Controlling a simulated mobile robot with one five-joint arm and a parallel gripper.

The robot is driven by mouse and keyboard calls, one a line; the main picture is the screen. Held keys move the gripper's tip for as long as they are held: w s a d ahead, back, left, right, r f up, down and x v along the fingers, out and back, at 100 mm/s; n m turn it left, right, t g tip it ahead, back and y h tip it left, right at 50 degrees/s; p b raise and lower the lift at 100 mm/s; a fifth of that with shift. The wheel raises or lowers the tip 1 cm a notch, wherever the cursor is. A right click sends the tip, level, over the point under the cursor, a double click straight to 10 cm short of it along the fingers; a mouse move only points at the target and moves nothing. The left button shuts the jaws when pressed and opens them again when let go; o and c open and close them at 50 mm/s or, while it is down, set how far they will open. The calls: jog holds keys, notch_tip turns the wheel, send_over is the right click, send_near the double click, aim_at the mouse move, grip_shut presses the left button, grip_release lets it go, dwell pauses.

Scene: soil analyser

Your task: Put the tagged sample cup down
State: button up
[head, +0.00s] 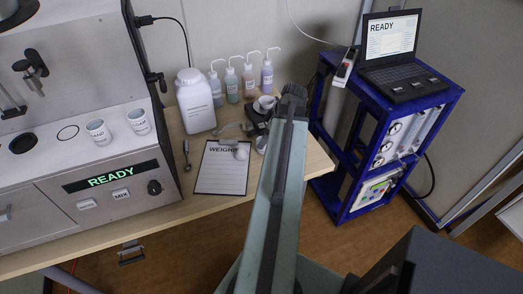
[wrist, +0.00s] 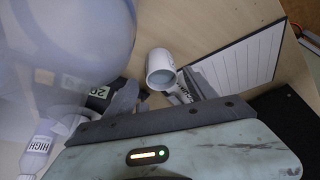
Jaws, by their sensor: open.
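A white cup (wrist: 162,78) shows in the wrist view with its round mouth facing the camera. Dark print, perhaps its tag, is partly visible on a white surface just below it. My gripper (wrist: 160,94) is open, with grey jaws to either side below the cup. Whether the cup touches a jaw or the bench is unclear. In the head view a small white cup-like thing (head: 241,152) is at the clipboard's upper right. Two labelled cups, one left (head: 98,132) and one right (head: 139,121), stand on the machine. My arm hides part of the bench.
The clipboard (head: 221,178) lies on the wooden bench; it also shows in the wrist view (wrist: 240,52). A white jar (head: 196,105), several wash bottles (head: 232,86) and a dark scale (head: 254,114) stand behind. The blue laptop rack (head: 352,150) is right.

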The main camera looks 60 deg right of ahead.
jog(key=b+x, duration=0.3)
jog(key=x, duration=0.1)
jog(key=shift+a+f, duration=0.15)
jog(key=shift+f, duration=0.15)
jog(key=shift+r, duration=0.2)
grip_shut()
jog(key=shift+r+p, duration=0.2)
jog(key=shift+p, duration=0.1)
notch_tip(320, 180, up, 10)
jog(key=p, duration=0.9)
jog(key=shift+f+p, duration=0.2)
jog(key=shift+p, duration=0.1)
